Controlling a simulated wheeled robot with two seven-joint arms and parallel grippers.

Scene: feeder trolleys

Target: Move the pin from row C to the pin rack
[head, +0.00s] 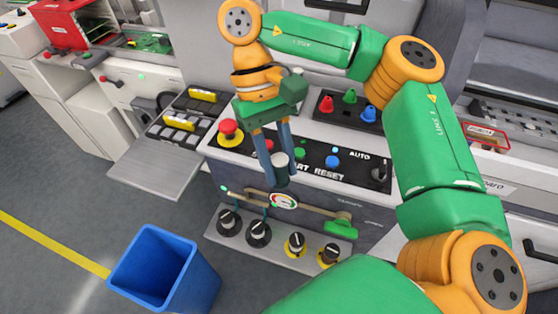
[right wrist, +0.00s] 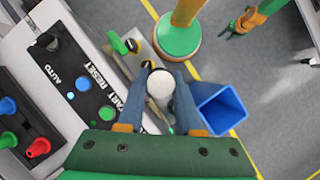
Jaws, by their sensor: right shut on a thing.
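My right gripper (head: 281,165) hangs over the front of the grey machine panel and points down. Its two blue-grey fingers are shut on a short cylinder (head: 281,159) with a pale round top and a dark lower part, held upright; I take it to be the pin. The pale top (right wrist: 160,84) also shows between the fingers in the right wrist view. A black rack (head: 362,122) with red, green and blue cone-shaped pieces sits at the back right of the panel; I cannot tell whether it is the pin rack. No row C label is readable.
A shelf (head: 283,253) with black and yellow knob-like pieces and a green-ended bar is below the gripper. A red mushroom button (head: 229,128) and several push buttons are on the panel. A tray (head: 185,127) with yellow pieces is at left. A blue bin (head: 150,262) stands on the floor.

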